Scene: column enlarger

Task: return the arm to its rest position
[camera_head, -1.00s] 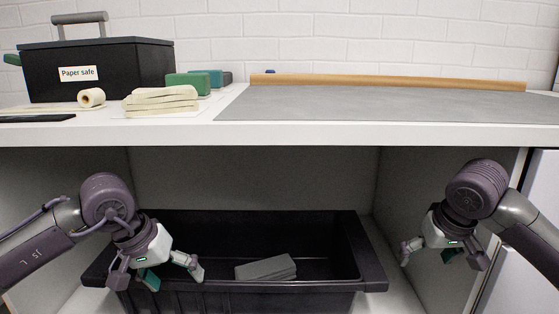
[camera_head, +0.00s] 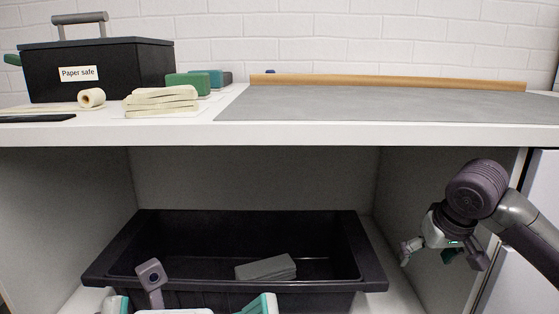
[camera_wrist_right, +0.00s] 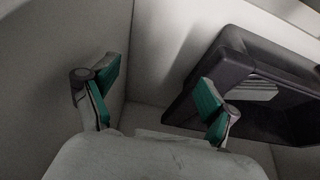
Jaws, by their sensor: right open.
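My right gripper (camera_head: 441,252) hangs at the right side of the cabinet opening, below the counter edge. It is open and empty. In the right wrist view its two teal-padded fingers (camera_wrist_right: 158,88) stand wide apart with nothing between them. The black tub (camera_wrist_right: 181,103) lies beyond the right finger there. My left gripper (camera_head: 188,300) shows at the bottom edge of the head view, in front of the tub. Its fingers are spread apart with no object visible between them. Its body is mostly cut off by the frame.
The black tub (camera_head: 369,270) holds a grey block (camera_head: 266,268). The white counter (camera_head: 300,133) overhangs it. On top are a paper safe (camera_head: 100,72), a stack of cream pieces (camera_head: 160,100), a roll (camera_head: 91,98), green blocks (camera_head: 188,85), a grey mat (camera_head: 390,105) and a wooden strip (camera_head: 390,82).

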